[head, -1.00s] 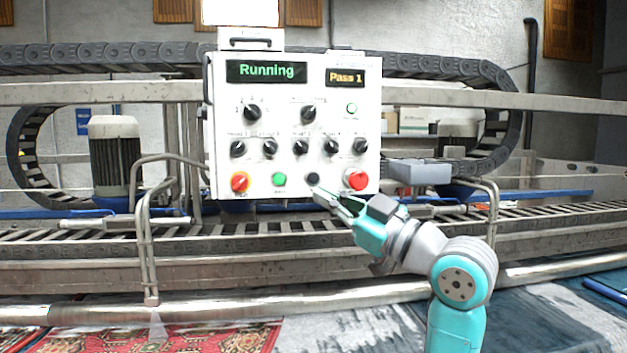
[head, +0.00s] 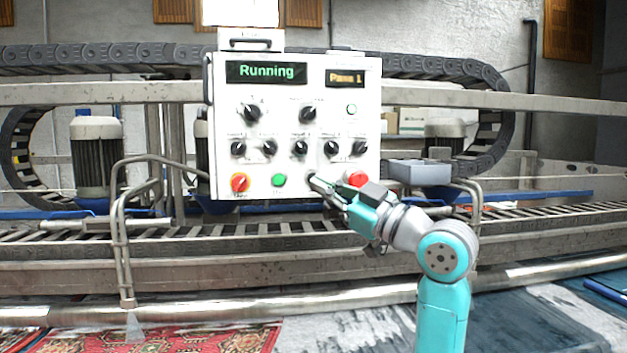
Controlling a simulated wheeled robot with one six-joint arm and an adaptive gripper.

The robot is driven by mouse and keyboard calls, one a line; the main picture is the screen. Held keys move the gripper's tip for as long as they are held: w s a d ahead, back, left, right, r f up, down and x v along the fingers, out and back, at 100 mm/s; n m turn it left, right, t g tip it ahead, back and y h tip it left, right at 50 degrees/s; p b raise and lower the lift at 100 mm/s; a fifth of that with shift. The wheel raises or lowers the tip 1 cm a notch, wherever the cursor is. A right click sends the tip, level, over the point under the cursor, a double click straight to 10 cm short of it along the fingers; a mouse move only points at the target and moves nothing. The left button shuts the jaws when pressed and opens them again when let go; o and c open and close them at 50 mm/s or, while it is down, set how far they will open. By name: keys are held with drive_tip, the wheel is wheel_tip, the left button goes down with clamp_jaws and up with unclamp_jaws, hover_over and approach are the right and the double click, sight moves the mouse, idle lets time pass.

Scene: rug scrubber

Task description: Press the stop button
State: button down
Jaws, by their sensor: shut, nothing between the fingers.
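The white control panel (head: 226,112) faces me, and its display (head: 265,72) reads "Running" in green. Along its lower edge are a red knob on yellow (head: 240,183), a green button (head: 279,180), a dark button (head: 311,176) and a large red button (head: 356,179). The small labels are too blurred to read, so I cannot tell which one is marked stop. My gripper (head: 318,183) is shut and empty. Its tips are at the dark button and partly cover it; contact cannot be told. The red button shows just above and right of the fingers.
A smaller display (head: 346,78) seems to read "Pass 1". Black dials fill the panel's middle. A grey box (head: 418,172) sits right of the panel. Bent metal pipes (head: 122,235) and rails lie behind and below. A red rug (head: 200,338) lies at the bottom.

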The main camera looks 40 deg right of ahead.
drive_tip(key=shift+w+d, duration=0.6)
drive_tip(key=shift+w, duration=0.3)
drive_tip(key=shift+w+d, duration=0.55)
drive_tip(key=shift+w, duration=0.35)
drive_tip(key=shift+w+d, duration=0.25)
drive_tip(key=shift+w, duration=0.05)
drive_tip(key=shift+w+d, duration=0.2)
drive_tip(key=shift+w, duration=0.15)
idle(1.2)
drive_tip(key=shift+s, duration=0.1)
drive_tip(key=shift+s+a, duration=0.4)
drive_tip(key=shift+s, duration=0.2)
